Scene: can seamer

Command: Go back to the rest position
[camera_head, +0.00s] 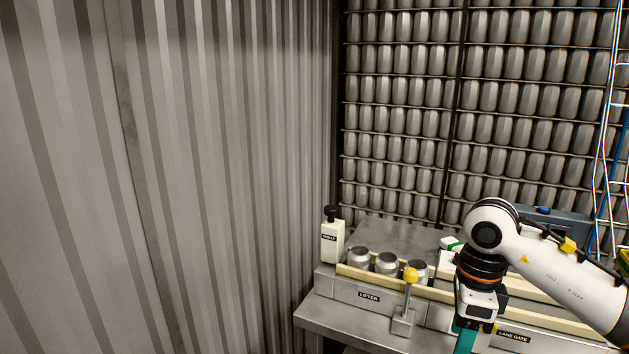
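My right arm comes in from the right and bends down in front of the can seamer bench. Its wrist hangs over the front of the bench beside the "LANE GATE" label. A teal part of my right gripper (465,341) points down at the bottom edge of the head view. The fingertips are cut off or hidden, so I cannot see whether they are open or hold anything. My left gripper is not in view.
A metal bench (335,313) carries several open cans (358,257) in a lane. A lever with a yellow knob (411,275) stands left of my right wrist. A white bottle (332,241) stands at the left end. A corrugated wall (170,160) fills the left side.

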